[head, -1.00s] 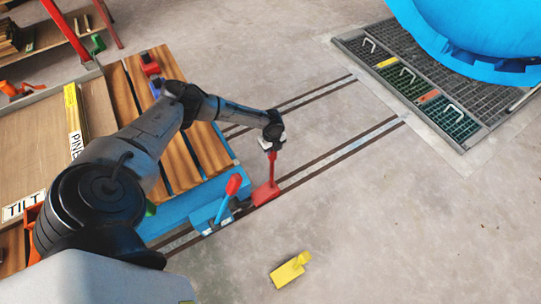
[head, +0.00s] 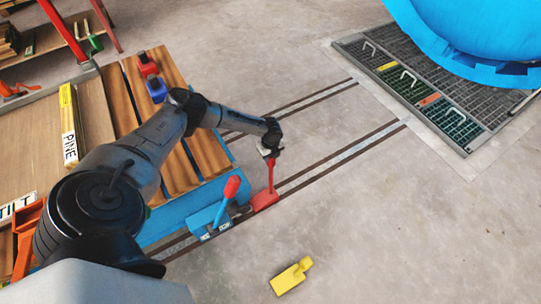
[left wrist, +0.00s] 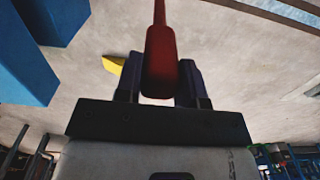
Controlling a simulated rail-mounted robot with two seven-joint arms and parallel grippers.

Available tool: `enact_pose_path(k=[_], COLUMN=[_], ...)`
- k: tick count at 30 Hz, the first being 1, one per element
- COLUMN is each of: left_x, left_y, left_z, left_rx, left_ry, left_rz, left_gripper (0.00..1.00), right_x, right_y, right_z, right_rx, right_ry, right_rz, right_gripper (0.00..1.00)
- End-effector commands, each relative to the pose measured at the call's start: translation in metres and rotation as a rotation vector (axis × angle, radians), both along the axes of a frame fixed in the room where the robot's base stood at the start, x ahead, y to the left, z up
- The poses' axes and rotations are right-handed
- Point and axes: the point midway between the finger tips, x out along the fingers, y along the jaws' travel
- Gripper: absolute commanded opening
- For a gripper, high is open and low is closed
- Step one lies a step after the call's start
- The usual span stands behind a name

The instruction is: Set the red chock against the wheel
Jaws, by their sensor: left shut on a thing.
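The red chock (head: 264,201) is a wedge with a tall thin handle. In the head view it is at the rail, close to the front corner of the blue cart (head: 184,210). My left gripper (head: 270,155) is shut on the top of the handle, above the wedge. In the left wrist view the red handle (left wrist: 160,62) stands between the two fingers (left wrist: 160,85). I cannot make out the cart's wheel, or whether the wedge touches it or rests on the rail. My right gripper is not in view.
A blue bracket with a red-tipped lever (head: 232,187) is beside the chock on the cart. A yellow chock (head: 291,277) lies on the open floor. Rails (head: 345,150) run toward a floor grating (head: 410,80) and the large blue vessel (head: 470,30). Wooden boards (head: 165,115) lie on the cart.

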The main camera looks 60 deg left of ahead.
Motion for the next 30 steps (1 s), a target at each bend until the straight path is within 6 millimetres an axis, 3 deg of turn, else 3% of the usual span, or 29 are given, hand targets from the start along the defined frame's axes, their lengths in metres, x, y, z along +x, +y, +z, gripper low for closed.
enact_pose_path(k=[4, 5, 12, 22, 30], left_x=[0.000, 0.000, 0.000, 0.000, 0.000], left_y=[0.000, 0.000, 0.000, 0.000, 0.000], left_z=[-0.003, -0.004, -0.003, 0.002, 0.047], left_rx=[0.000, 0.000, 0.000, 0.000, -0.001], left_ry=[-0.001, 0.001, 0.001, 0.000, -0.001], left_rz=[0.001, 0.000, 0.000, 0.000, 0.000], left_gripper=[0.00, 0.37, 0.60, 0.61, 0.61], right_x=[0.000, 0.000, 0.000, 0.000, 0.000], right_y=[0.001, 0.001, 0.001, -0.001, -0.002], right_z=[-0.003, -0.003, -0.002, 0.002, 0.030], right_rx=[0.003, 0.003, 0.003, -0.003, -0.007], right_ry=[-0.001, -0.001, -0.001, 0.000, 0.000], right_rz=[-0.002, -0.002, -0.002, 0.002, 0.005], right_gripper=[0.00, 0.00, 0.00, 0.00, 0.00])
